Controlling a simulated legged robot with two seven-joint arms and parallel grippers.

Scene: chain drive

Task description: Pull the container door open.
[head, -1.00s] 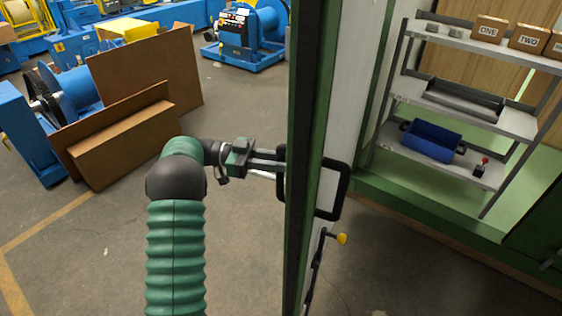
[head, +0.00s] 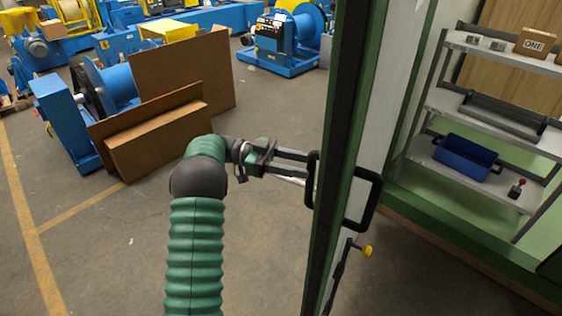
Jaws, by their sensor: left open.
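The container door (head: 344,130) stands edge-on in the middle of the head view, green-framed with a dark edge seal. It is swung open, and the container's inside shows to its right. A black loop handle (head: 372,207) shows on the right side of the door, and a similar black loop (head: 311,180) shows on the left side. My left gripper (head: 306,168) comes in from the left. Its fingers are open and reach to the left loop at the door; the tips are partly hidden by it, so contact cannot be told. My right gripper is not in view.
A grey shelf (head: 500,105) with a blue bin (head: 466,157) and a box marked ONE (head: 536,42) stands inside the container. A yellow-knobbed lever (head: 366,250) is low on the door. Brown panels (head: 180,80) and blue machines (head: 285,40) stand left. The floor between is clear.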

